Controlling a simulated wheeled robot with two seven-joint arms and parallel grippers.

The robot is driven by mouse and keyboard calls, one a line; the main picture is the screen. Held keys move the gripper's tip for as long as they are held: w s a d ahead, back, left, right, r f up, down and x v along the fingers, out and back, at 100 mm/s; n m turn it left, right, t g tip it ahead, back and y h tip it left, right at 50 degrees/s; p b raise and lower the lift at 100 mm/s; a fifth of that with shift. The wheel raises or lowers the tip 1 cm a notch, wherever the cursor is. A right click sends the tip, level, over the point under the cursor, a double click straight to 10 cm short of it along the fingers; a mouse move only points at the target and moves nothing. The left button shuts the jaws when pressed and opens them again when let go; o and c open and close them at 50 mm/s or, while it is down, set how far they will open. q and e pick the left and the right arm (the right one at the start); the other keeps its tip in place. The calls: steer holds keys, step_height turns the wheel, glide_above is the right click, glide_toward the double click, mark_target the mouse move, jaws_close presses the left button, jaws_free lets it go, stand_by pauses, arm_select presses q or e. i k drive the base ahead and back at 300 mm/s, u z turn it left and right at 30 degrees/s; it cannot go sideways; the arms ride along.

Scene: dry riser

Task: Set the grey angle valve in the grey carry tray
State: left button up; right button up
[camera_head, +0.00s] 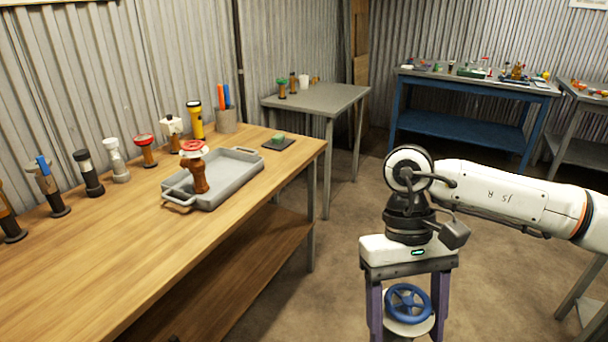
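The grey carry tray (240,170) lies on the wooden workbench, with a handle at its near left end. A brown valve with a red handwheel (199,175) stands upright at the tray's left part, hiding some of it. My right gripper (407,308) points down over the floor, right of the workbench, with purple fingers. Between the fingers is a valve with a blue handwheel (408,301) and a pale body, mostly hidden below the wheel. I cannot tell whether its body is grey. A pale grey fitting (115,162) stands in the row at the back of the bench. My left gripper is not in view.
Several fittings and a yellow flashlight (195,121) line the bench's back edge, beside a holder with markers (227,121). A green block on a dark pad (279,143) lies right of the tray. The bench's front left is clear. Grey and blue tables stand behind.

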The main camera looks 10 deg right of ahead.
mark_target(228, 170)
steer(key=z, duration=1.25)
steer(key=i, duration=2.15)
steer(key=u, duration=2.35)
